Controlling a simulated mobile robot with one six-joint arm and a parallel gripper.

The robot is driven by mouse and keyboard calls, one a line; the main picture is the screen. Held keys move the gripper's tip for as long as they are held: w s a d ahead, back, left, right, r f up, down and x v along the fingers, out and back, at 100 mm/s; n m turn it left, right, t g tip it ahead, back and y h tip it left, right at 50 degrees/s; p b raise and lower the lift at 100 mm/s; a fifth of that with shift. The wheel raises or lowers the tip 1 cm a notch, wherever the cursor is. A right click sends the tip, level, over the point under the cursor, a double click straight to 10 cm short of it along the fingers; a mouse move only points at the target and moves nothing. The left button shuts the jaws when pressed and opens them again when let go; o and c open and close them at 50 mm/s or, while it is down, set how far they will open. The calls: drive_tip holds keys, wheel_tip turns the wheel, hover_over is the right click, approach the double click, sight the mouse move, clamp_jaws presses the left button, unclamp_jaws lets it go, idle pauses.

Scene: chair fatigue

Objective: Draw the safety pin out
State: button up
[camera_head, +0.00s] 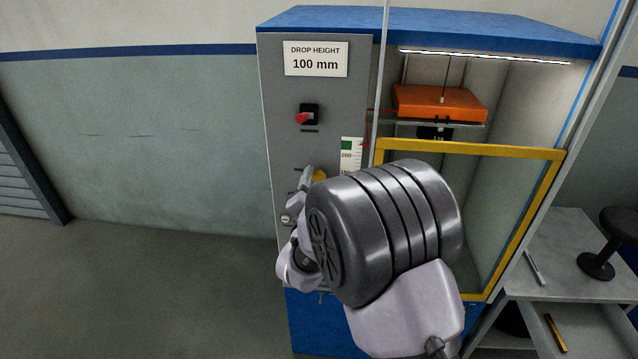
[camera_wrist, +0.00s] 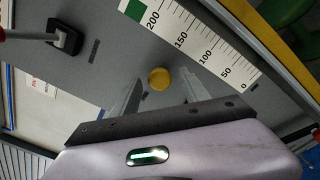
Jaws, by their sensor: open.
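A thin red piece (camera_head: 371,111), which may be the safety pin or its cord, shows at the left edge of the cabinet opening, level with the orange weight (camera_head: 440,101); it is too small to tell. My gripper (camera_head: 306,178) is in front of the grey panel, lower left of that piece. A round yellow knob (camera_head: 320,174) on the panel is by the fingertips. In the wrist view the yellow knob (camera_wrist: 159,78) lies between and beyond the two fingers of my open gripper (camera_wrist: 162,92). I see nothing held.
A red-handled switch (camera_head: 303,117) is on the panel above my gripper. A green-topped scale (camera_head: 350,152) is to the knob's right. A yellow-framed door (camera_head: 470,148) covers the cabinet's lower front. My arm hides much of the lower panel. The floor at left is clear.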

drive_tip(key=shift+w, duration=0.45)
clamp_jaws()
idle(1.1)
